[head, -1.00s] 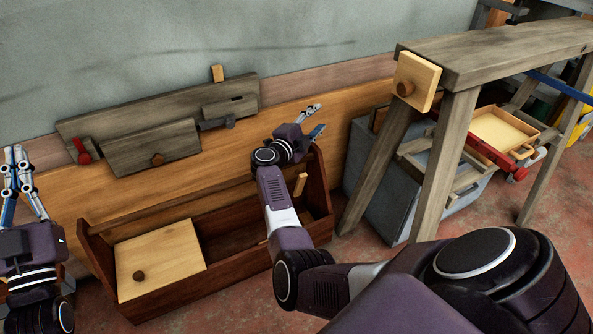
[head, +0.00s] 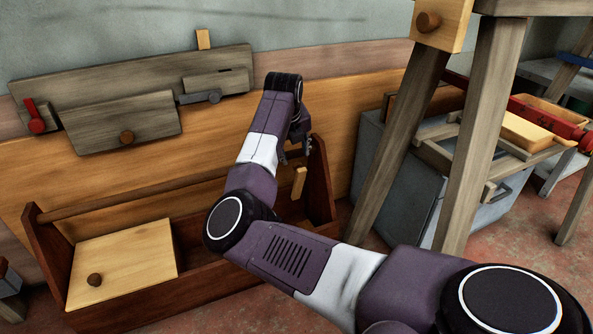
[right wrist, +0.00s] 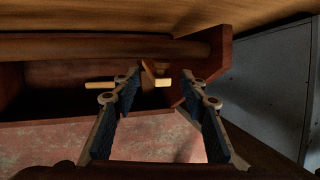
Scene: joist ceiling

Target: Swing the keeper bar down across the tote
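The tote (head: 150,308) is a long dark-brown wooden box with a round handle rail, standing on the floor against the wall. A short pale wooden bar (head: 299,182), which looks like the keeper bar, stands nearly upright at its right end. In the right wrist view the pale bar (right wrist: 161,82) shows end-on, beyond and between the fingertips. My right gripper (right wrist: 162,92) is open and empty, with nothing between its fingers. In the head view it points down near the tote's right end, partly hidden by my arm. My left gripper is out of view.
A pale lid with a dark knob (head: 122,262) covers the tote's left part. Grey boards with a red lever (head: 36,118) hang on the wall behind. A trestle leg (head: 400,150) and a grey cabinet (head: 400,195) stand close on the right.

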